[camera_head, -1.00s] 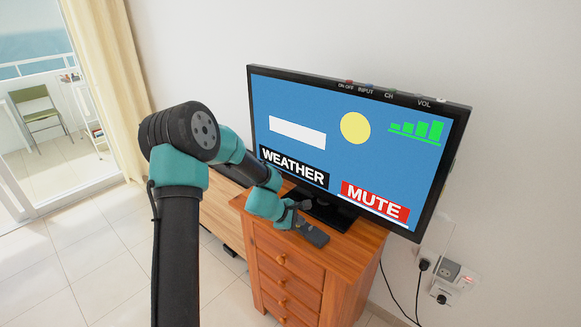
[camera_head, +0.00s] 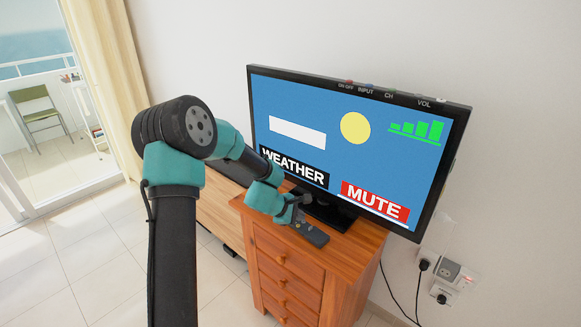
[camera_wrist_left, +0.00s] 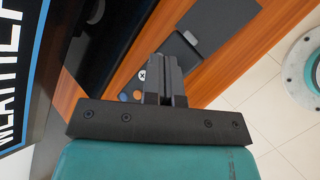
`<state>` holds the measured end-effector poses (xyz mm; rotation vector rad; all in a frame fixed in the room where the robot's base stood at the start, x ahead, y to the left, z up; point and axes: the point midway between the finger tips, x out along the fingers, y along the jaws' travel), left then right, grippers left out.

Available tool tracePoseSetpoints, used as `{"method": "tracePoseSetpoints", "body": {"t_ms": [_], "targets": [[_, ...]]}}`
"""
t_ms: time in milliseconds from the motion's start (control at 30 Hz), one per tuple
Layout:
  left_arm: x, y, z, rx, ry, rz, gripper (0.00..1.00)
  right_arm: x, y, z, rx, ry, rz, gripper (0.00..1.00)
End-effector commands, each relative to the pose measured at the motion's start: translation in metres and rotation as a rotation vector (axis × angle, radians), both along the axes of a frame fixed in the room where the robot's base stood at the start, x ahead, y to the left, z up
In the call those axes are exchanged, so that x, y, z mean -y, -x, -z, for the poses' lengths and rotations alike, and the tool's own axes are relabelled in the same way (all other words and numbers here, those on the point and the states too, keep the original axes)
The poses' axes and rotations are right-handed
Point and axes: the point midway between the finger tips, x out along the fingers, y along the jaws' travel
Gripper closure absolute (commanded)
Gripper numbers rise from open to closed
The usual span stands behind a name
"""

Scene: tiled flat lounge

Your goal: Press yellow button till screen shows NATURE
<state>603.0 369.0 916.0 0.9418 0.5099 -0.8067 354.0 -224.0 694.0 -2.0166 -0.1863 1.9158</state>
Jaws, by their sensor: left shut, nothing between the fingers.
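The television screen (camera_head: 345,145) reads WEATHER in a black box and MUTE in a red box, with a yellow circle, a white bar and green volume bars. A dark remote control (camera_head: 313,235) lies on the wooden cabinet below the screen, with small coloured buttons at its near-left end. My left gripper (camera_head: 294,211) is shut and empty, just over that end of the remote. In the left wrist view, the gripper's closed fingers (camera_wrist_left: 172,68) hide part of the remote (camera_wrist_left: 131,92); a white X button and orange and blue buttons show beside them. I cannot clearly pick out the yellow button.
The wooden cabinet (camera_head: 285,262) with several drawers carries the television and remote. The television's lower edge and stand are close to my left gripper. Wall sockets (camera_head: 450,270) with cables are at the right. Tiled floor lies open at the left.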

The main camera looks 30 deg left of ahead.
Motion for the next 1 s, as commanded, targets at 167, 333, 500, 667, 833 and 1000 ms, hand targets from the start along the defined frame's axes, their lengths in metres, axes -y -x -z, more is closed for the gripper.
{"method": "tracePoseSetpoints", "body": {"t_ms": [167, 333, 500, 667, 833, 1000], "targets": [[0.0, 0.0, -0.015, 0.001, -0.001, 0.0, 1.0, 0.0, 0.0, 0.0, 0.0, 0.0, 0.0, 0.37], [0.0, 0.0, -0.028, 0.002, -0.001, 0.001, 1.0, 0.0, 0.0, 0.0, 0.0, 0.0, 0.0, 0.37], [0.0, 0.0, -0.041, 0.002, -0.001, 0.0, 1.0, 0.0, 0.0, 0.0, 0.0, 0.0, 0.0, 0.37], [0.0, 0.0, -0.049, 0.0, -0.001, -0.001, 1.0, 0.0, 0.0, 0.0, 0.0, 0.0, 0.0, 0.37], [0.0, 0.0, -0.05, -0.001, 0.0, -0.001, 1.0, 0.0, 0.0, 0.0, 0.0, 0.0, 0.0, 0.37], [0.0, 0.0, -0.05, -0.001, 0.0, -0.001, 1.0, 0.0, 0.0, 0.0, 0.0, 0.0, 0.0, 0.37]]}}
